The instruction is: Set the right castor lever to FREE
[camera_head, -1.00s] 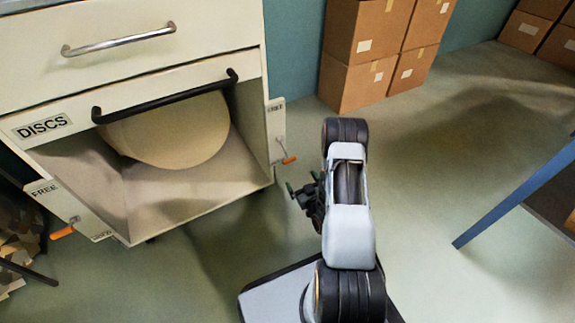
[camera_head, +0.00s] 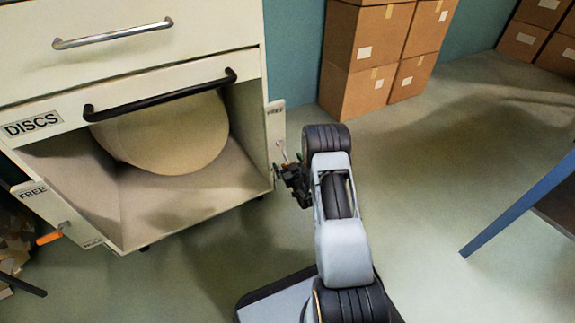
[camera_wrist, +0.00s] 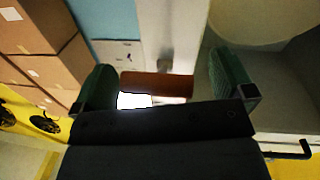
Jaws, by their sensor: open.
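The right castor lever's label plate (camera_head: 275,125) is on the right front edge of the cabinet, with FREE at its top. My gripper (camera_head: 284,171) is right at this lever and mostly hides it in the head view. In the wrist view the orange lever handle (camera_wrist: 156,84) lies between the two green fingertips of my open gripper (camera_wrist: 165,82). There is a gap between the handle and the right finger; the handle's left end is close to the left finger. The lower part of the plate is hidden.
The left castor lever (camera_head: 48,238) has an orange handle by its own FREE plate. The cabinet (camera_head: 160,60) has an open DISCS bay with a large tan disc (camera_head: 165,135). Cardboard boxes (camera_head: 365,60) stand behind; a blue table leg (camera_head: 515,207) is at right. Floor between is clear.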

